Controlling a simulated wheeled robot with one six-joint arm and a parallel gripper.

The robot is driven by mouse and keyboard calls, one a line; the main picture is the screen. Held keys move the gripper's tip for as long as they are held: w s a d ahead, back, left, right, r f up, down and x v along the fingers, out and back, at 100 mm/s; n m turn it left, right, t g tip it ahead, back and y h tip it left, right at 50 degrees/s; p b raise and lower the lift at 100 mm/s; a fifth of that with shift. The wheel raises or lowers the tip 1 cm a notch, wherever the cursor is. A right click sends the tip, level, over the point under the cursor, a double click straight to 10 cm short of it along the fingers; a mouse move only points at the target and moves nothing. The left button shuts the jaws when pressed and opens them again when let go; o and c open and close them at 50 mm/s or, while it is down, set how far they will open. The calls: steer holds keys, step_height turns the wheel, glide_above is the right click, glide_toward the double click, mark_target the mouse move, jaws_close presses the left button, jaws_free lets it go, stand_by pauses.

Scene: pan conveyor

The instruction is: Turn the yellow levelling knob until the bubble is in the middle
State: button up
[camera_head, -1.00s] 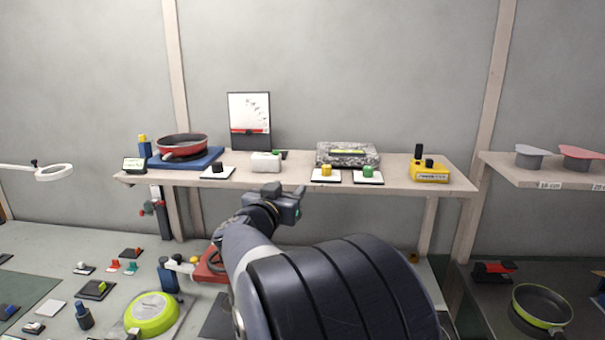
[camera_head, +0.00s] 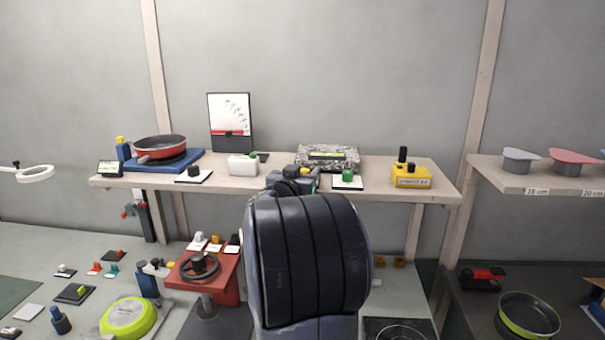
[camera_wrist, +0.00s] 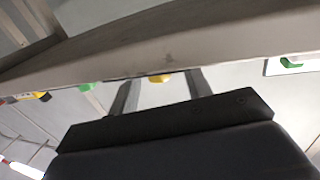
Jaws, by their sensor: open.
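The yellow levelling knob (camera_head: 304,169) is on the shelf, mostly hidden behind my gripper (camera_head: 302,180) in the head view. In the wrist view the yellow knob (camera_wrist: 159,78) shows small between the two spread fingers of my gripper (camera_wrist: 161,88). The fingers are open with nothing held; I cannot tell whether they touch the knob. Behind it, a speckled grey block (camera_head: 354,158) carries a yellow-green level vial (camera_head: 328,155). The bubble is too small to make out.
A green knob (camera_head: 348,174) on a white plate stands close to the right. A white box (camera_head: 243,165) and a black knob (camera_head: 194,170) stand left. A yellow box (camera_head: 411,180) stands farther right. The shelf's front edge (camera_head: 400,192) runs near my gripper.

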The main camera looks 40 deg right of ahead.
steer(key=c, duration=1)
steer(key=shift+f+t+b, duration=0.1)
steer(key=shift+t+b, duration=0.2)
steer(key=shift+b, duration=0.1)
steer(key=n+t+y+b, duration=0.1)
steer(key=n+t+b, duration=0.1)
steer(key=b, duration=0.1)
steer(key=shift+s+f, duration=0.1)
steer(key=shift+s, duration=0.05)
steer(key=n+t+y+b, duration=0.1)
steer(key=b, duration=0.1)
steer(key=shift+b, duration=0.35)
steer(key=shift+r+t+y, duration=0.25)
steer(key=shift+t+y, duration=0.05)
steer(key=shift+y, duration=0.1)
steer(key=o, duration=1)
